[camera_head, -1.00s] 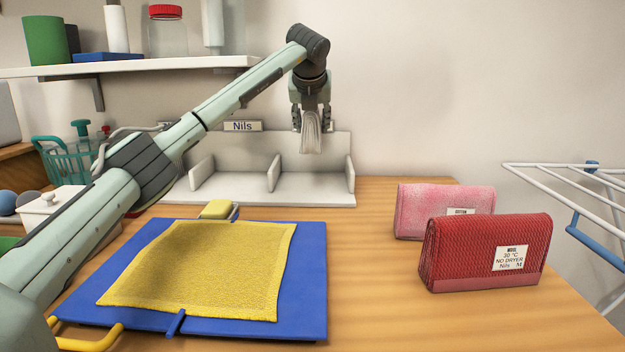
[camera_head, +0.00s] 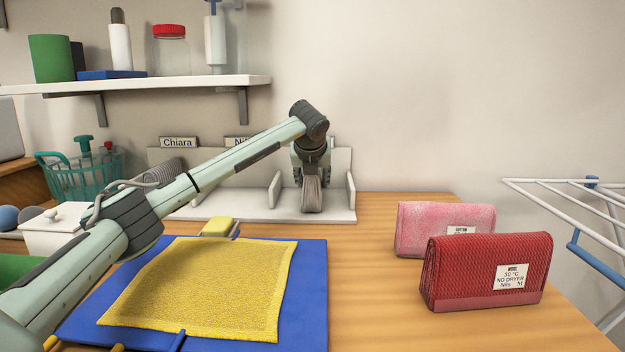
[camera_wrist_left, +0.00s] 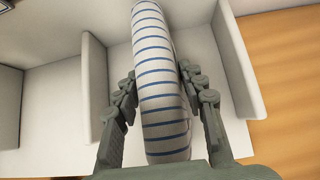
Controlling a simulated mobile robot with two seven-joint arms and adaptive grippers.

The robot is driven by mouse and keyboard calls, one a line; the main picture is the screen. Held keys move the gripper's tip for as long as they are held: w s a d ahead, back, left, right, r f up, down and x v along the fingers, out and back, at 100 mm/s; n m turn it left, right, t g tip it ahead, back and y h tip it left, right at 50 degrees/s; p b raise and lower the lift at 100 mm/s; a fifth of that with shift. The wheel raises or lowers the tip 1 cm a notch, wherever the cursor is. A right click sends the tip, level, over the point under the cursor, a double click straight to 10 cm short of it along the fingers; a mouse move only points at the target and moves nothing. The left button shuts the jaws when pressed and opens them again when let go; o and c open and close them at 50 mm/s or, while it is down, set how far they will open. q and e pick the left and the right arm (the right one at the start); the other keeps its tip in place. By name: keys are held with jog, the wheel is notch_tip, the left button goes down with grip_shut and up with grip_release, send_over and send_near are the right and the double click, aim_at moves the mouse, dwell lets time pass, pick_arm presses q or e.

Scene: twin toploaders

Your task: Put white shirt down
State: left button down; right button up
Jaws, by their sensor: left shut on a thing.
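My left gripper (camera_head: 311,180) is shut on a folded white shirt (camera_head: 312,197). In the left wrist view, the shirt (camera_wrist_left: 162,90) shows thin blue stripes and stands upright on edge between the two fingers (camera_wrist_left: 163,103). The shirt is inside the right compartment of the white divided rack (camera_head: 235,205), between the middle divider (camera_head: 274,190) and the right end wall (camera_head: 351,197). It is close to the rack floor; I cannot tell whether it touches. The name plate reading "Nils" (camera_head: 234,142) is partly hidden by my arm. My right gripper is not in view.
A yellow cloth (camera_head: 205,285) lies on a blue board (camera_head: 307,300). A red folded garment (camera_head: 465,275) and a pink one (camera_head: 425,225) stand at right. A white drying rack (camera_head: 560,187) is far right. A shelf (camera_head: 170,86) hangs above the left side.

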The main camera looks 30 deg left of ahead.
pick_arm(q)
jog(key=c, duration=1.4)
grip_release()
jog(key=shift+f, duration=0.1)
jog(key=o, duration=0.3)
jog(key=shift+o, duration=1)
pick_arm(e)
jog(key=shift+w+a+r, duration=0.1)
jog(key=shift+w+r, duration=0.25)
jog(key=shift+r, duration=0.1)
pick_arm(q)
jog(key=shift+s+d+r, duration=0.1)
jog(key=shift+s+r, duration=0.1)
jog(key=shift+r, duration=0.15)
jog(key=b+v, duration=0.2)
jog(key=v, duration=0.9)
jog(key=shift+s, duration=0.2)
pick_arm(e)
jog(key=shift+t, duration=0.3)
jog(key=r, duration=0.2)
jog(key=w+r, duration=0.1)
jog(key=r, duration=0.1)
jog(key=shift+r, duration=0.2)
